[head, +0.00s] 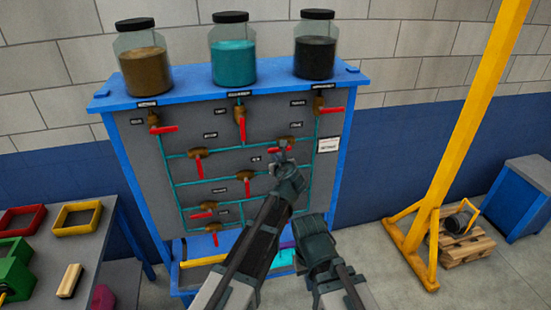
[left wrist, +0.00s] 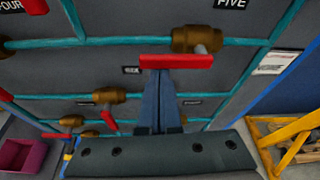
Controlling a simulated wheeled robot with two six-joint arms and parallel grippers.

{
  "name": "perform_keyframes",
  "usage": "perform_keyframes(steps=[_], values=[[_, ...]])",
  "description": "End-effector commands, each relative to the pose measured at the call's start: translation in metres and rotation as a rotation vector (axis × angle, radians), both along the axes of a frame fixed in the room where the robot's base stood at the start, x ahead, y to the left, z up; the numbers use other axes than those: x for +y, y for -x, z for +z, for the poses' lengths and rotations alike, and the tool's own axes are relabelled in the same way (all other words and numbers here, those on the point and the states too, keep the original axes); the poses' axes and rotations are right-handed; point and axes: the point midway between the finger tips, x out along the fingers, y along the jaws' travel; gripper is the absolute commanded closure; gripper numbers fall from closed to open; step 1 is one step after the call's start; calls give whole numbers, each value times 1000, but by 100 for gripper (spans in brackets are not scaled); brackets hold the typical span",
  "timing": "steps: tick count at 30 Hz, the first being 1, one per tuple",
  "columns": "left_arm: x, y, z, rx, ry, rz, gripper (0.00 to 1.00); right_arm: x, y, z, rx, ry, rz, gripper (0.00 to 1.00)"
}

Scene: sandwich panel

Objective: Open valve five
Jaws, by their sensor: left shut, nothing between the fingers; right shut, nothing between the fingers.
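Valve five (head: 290,140) is a brass valve with a red lever on a teal pipe, at the panel's right side. In the left wrist view its brass body (left wrist: 190,38) sits below the FIVE label, and its red lever (left wrist: 175,62) points left, roughly along the pipe. My left gripper (head: 281,152) is shut and empty at this lever. Its fingertips (left wrist: 160,74) overlap the lever's lower edge in the picture; I cannot tell whether they touch. My right gripper (head: 312,226) is shut and empty, lower in front of the panel; its fingertips are mostly hidden.
Other red-levered valves surround it, including valve four (head: 198,156) to the left and another (head: 246,177) below left. Three jars (head: 233,62) stand on the blue frame. A workbench with coloured trays (head: 78,215) is at left; a yellow post (head: 455,130) is at right.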

Motion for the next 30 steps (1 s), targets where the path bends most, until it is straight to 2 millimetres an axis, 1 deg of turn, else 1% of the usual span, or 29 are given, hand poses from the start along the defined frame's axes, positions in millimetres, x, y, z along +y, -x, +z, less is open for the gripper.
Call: perform_keyframes(steps=[9, 13, 17, 21, 22, 23, 26, 30], values=[[-13, -5, 0, 0, 0, 0, 100, 0, 0, 0, 0, 0, 0, 100], [-14, -5, 0, 0, 1, 0, 100, 0, 0, 0, 0, 0, 0, 100], [-10, -3, 0, 0, 0, 1, 100, 0, 0, 0, 0, 0, 0, 100], [5, 3, 0, -1, 0, 1, 100, 0, 0, 0, 0, 0, 0, 100], [1, 1, -11, -1, 0, -1, 100, 0, 0, -11, 0, 0, 0, 100], [-1, 0, -17, -3, 6, -2, 100, 0, 0, -17, 0, 0, 0, 100], [-3, 0, -23, -55, 166, 1, 100, 0, 0, -26, 0, 0, 0, 100], [-11, -3, -32, -122, 371, -1, 100, 0, 0, -41, 0, 0, 0, 100]])
